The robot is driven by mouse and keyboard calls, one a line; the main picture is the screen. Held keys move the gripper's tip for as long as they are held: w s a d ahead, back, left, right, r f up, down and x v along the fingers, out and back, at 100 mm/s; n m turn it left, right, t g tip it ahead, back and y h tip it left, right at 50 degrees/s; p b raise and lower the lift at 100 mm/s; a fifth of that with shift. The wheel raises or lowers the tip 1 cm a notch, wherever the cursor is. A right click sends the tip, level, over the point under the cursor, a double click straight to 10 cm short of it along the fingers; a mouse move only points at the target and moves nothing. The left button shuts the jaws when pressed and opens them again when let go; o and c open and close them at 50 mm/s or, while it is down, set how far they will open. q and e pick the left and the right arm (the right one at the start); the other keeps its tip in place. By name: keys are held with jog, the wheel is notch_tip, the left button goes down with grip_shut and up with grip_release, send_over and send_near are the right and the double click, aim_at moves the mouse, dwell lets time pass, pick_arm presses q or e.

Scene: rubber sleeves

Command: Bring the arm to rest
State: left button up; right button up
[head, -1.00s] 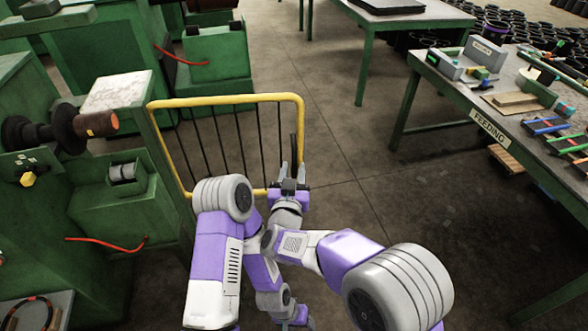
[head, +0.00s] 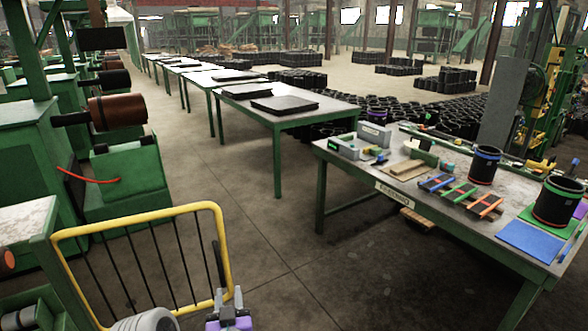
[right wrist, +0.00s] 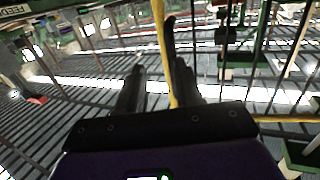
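My right gripper (head: 229,297) shows at the bottom edge of the head view, in front of the right post of the yellow rail frame (head: 222,240). In the right wrist view its two dark fingers (right wrist: 155,85) stand apart with no object gripped. The yellow post (right wrist: 160,40) shows in and beyond the gap; I cannot tell how close it is. A dark upright piece (right wrist: 170,45) shows just past the fingertips. A grey rounded joint of my arm (head: 146,321) shows at the bottom edge. My left gripper is out of view.
The feeding table (head: 340,160) at the right holds black sleeves (head: 484,164), coloured strips and a blue mat (head: 529,241). Green machines (head: 125,178) line the left. More tables (head: 335,105) run to the back. The floor aisle between is clear.

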jog(key=s+d+f+m+g+h+p, duration=0.25)
jog(key=d+f+g, duration=0.55)
jog(key=d+f, duration=1.35)
jog(key=s+d+f+m+g, duration=0.1)
jog(key=s+d+f+g, duration=0.1)
jog(key=s, duration=0.4)
jog(key=s+d+f+m+g+y+p, duration=0.1)
jog(key=s+d+f+g, duration=0.2)
jog(key=s+f, duration=0.2)
jog(key=s+d+f+m+g+p, duration=0.1)
jog(key=s+d+f+g, duration=0.2)
jog(key=s, duration=0.6)
jog(key=shift+f+y, duration=0.2)
jog(key=shift+y, duration=0.15)
jog(key=shift+m, duration=0.25)
